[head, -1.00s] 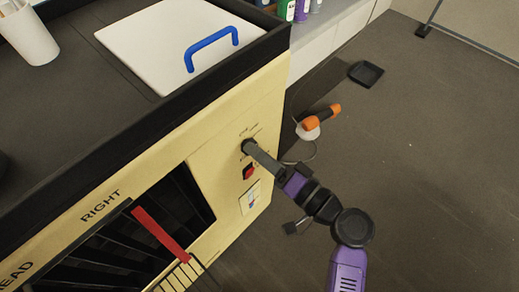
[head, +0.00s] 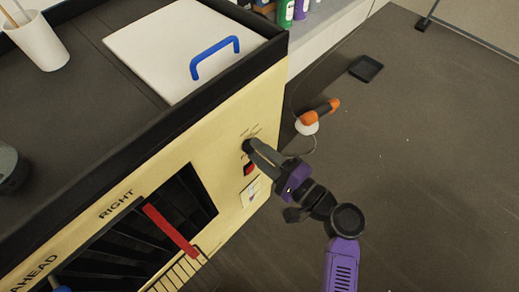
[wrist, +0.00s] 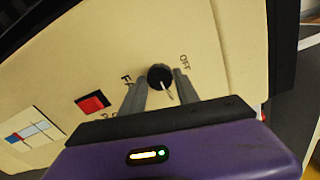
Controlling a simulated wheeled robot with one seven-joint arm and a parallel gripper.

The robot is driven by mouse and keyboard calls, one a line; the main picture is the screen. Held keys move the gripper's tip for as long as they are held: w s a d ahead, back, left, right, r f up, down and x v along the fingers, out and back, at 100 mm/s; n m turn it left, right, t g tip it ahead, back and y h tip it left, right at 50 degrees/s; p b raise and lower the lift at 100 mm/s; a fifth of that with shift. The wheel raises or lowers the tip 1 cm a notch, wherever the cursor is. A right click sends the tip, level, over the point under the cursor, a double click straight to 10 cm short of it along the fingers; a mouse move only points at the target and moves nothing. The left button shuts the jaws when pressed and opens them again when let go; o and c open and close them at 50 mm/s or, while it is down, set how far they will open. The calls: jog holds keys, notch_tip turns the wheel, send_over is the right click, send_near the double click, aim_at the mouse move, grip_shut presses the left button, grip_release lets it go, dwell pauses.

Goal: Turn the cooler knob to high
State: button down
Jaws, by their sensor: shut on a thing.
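The cooler knob (wrist: 159,75) is a round black knob with a light pointer on the yellow panel (head: 232,190). In the wrist view its pointer slants down and slightly right, and "OFF" is printed to its upper right. Lettering to its left is partly hidden by a finger. My gripper (head: 252,148) reaches the panel from the right in the head view. Its two fingers (wrist: 158,85) lie on either side of the knob, shut on it. In the head view the fingertips partly cover the knob.
A red switch (wrist: 93,103) and a small label (wrist: 28,131) sit beside the knob. A red lever (head: 171,231) crosses the dark slatted opening to the left. A white lid with a blue handle (head: 215,57) lies on top. An orange-handled tool (head: 320,111) stands on the right; floor there is mostly clear.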

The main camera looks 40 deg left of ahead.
dwell(0.5)
jog(key=c, duration=0.9)
grip_release()
jog(key=d, duration=0.8)
jog(key=shift+s, duration=0.25)
jog(key=shift+a, duration=0.1)
